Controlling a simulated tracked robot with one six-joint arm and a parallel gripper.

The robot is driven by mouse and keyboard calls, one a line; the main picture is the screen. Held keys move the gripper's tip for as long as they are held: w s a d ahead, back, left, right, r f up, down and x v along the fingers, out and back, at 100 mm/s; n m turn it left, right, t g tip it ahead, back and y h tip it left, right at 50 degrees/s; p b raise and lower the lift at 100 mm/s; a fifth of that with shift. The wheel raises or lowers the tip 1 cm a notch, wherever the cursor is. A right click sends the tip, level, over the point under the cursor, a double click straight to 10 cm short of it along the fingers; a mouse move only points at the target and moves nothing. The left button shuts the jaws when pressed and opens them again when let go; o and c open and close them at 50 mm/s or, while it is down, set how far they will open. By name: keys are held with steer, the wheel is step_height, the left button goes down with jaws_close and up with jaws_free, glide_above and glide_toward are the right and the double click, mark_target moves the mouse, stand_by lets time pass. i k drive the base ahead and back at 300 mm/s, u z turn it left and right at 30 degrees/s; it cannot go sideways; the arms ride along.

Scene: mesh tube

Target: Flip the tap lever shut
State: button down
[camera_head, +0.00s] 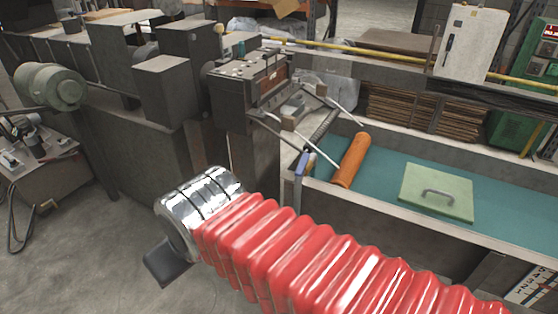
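No tap lever can be made out with certainty. A small blue handle-like piece (302,163) stands upright at the left end of the green-topped bench, and I cannot tell whether it is the tap lever. My arm, in a red ribbed sleeve with a chrome collar, reaches in from the lower right. At its end a dark grey piece, which seems part of my gripper (168,262), shows below the collar over the floor. The collar hides the rest, and no fingertips or held object can be seen. It appears left of and nearer than the blue piece.
An orange cylinder (351,160) and a light green plate with a handle (437,192) lie on the bench (520,212). Thin metal rods (305,143) stick out near the blue piece. Grey machinery (165,90) stands behind. Open concrete floor (80,260) lies at the lower left.

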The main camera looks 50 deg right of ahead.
mark_target(305, 160)
steer(key=u, duration=0.05)
steer(key=i, duration=1)
steer(key=z, duration=0.05)
